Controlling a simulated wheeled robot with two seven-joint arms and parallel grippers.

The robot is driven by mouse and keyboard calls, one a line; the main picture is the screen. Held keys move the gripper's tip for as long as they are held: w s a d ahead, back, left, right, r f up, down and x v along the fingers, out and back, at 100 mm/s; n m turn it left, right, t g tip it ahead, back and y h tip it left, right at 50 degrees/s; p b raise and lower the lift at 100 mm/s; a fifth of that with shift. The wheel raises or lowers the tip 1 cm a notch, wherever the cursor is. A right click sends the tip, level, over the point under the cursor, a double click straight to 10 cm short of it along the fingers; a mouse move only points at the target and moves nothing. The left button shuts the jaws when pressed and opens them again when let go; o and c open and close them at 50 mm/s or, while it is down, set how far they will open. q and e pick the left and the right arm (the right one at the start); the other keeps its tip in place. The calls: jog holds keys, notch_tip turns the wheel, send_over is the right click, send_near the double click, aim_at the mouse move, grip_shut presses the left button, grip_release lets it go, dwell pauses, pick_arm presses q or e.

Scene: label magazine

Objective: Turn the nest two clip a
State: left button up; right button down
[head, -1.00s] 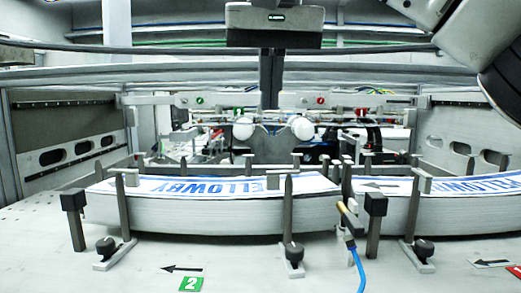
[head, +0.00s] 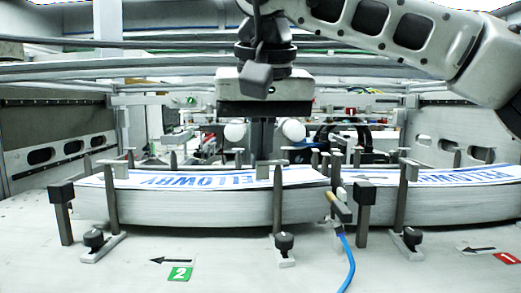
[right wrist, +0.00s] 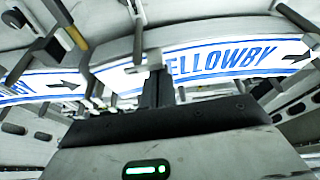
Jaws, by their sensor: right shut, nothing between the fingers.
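Nest two, marked by a green "2" plate (head: 180,273), holds a thick stack of white-and-blue labels (head: 190,208) between dark posts. A small flat clip (head: 268,163) sits at the top of its front right post (head: 278,210). Another clip (head: 108,162) tops its front left post. I cannot tell which is clip a. My right gripper (head: 262,154) points down, shut and empty, its tips just behind the front right clip. In the right wrist view the fingers (right wrist: 160,88) reach that clip (right wrist: 148,63); contact is unclear. My left gripper is out of view.
A neighbouring label stack (head: 440,205) stands at the right, by a red "1" plate (head: 507,258). A blue hose (head: 348,262) with a brass fitting (head: 340,207) runs between the stacks. Black knobs (head: 283,241) stand on feet in front. The front table strip is mostly clear.

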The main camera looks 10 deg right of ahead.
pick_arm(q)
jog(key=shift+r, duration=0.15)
pick_arm(e)
jog(key=shift+p, duration=0.3)
jog(key=shift+s+n, duration=0.1)
jog(key=shift+n, duration=0.3)
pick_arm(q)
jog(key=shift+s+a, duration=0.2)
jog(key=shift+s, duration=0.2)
